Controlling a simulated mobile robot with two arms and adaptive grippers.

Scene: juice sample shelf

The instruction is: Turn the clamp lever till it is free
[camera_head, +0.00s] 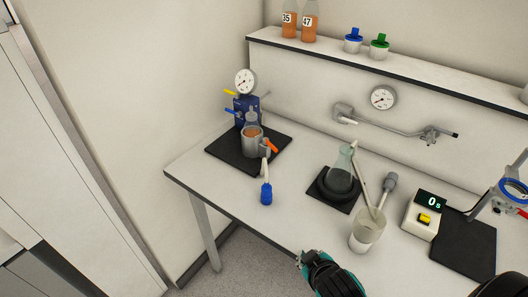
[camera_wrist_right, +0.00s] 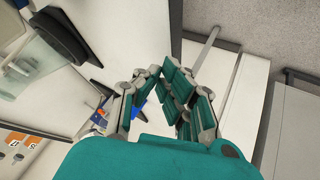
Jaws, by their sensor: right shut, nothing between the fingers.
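An orange lever (camera_head: 270,146) sits on a grey clamp (camera_head: 263,153) at the side of a metal vessel (camera_head: 252,142) on a black mat, at the left of the bench in the head view. A rod with a blue handle (camera_head: 266,194) hangs below the clamp and reaches toward the bench front; the handle also shows in the right wrist view (camera_wrist_right: 139,106). My right gripper (camera_head: 302,260) is shut and empty at the bench's front edge, right of and apart from the blue handle. Its fingers also show in the right wrist view (camera_wrist_right: 160,78). My left gripper is out of view.
A flask (camera_head: 341,170) on a black base and a beaker (camera_head: 367,232) with rods stand right of the clamp. A timer (camera_head: 424,218) and a stand with a red lever (camera_head: 522,213) are farther right. The bench (camera_head: 300,214) is clear around the blue handle.

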